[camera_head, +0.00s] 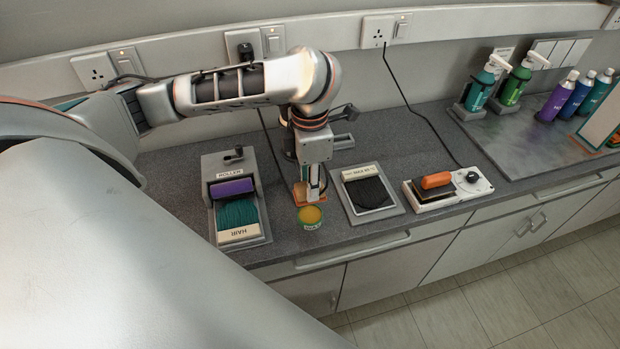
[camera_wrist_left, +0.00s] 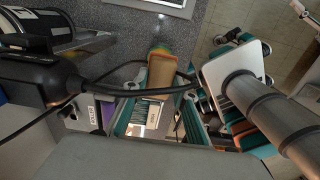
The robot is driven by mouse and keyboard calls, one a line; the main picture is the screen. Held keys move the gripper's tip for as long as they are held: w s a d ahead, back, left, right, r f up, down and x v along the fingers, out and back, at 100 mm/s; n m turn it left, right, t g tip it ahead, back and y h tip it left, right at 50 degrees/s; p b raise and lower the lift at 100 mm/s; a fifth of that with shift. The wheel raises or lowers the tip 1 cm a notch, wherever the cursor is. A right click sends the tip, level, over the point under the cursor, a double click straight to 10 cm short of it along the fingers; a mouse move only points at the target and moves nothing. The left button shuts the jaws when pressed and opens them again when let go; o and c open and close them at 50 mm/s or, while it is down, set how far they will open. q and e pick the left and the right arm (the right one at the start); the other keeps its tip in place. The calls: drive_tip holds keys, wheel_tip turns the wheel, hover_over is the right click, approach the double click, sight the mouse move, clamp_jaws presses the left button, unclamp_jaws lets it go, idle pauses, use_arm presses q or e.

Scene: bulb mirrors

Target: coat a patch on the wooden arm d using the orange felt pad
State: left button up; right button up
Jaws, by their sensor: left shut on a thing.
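My left gripper (camera_head: 312,188) points down over the grey counter and is shut on a tan-and-orange block, which I take to be the orange felt pad (camera_head: 299,193). In the left wrist view the tan block (camera_wrist_left: 160,76) sticks out past the fingers. A round tin (camera_head: 310,217) with a green and yellow label and amber contents stands just in front of the held pad. I cannot tell whether pad and tin touch. The pad's working face is hidden. I cannot make out the wooden arm d in either view. My right gripper is not in view.
A roller tray (camera_head: 237,233) with a purple roller and teal hair stands left of the tin. A dark pad in a grey tray (camera_head: 387,206) and a device with an orange handle (camera_head: 437,181) are to the right. Bottles (camera_head: 479,90) stand at the far right. Cables hang from wall sockets.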

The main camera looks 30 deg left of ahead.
use_arm(q)
drive_tip(key=shift+f, duration=0.9)
drive_tip(key=shift+f+b, duration=0.85)
drive_tip(key=shift+b, duration=0.05)
drive_tip(key=shift+f+b, duration=0.7)
drive_tip(key=shift+b, duration=0.2)
drive_tip(key=shift+f+b, duration=0.3)
drive_tip(key=shift+b, duration=0.1)
drive_tip(key=shift+f+b, duration=0.3)
drive_tip(key=shift+b, duration=0.1)
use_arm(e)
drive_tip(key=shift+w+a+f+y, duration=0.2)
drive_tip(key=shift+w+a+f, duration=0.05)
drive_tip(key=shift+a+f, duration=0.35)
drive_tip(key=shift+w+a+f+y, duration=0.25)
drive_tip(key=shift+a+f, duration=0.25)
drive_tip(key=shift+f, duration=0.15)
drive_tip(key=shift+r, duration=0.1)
use_arm(q)
drive_tip(key=shift+f, duration=0.45)
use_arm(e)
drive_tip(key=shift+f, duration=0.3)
use_arm(q)
drive_tip(key=shift+s+f, duration=0.1)
drive_tip(key=shift+f, duration=0.05)
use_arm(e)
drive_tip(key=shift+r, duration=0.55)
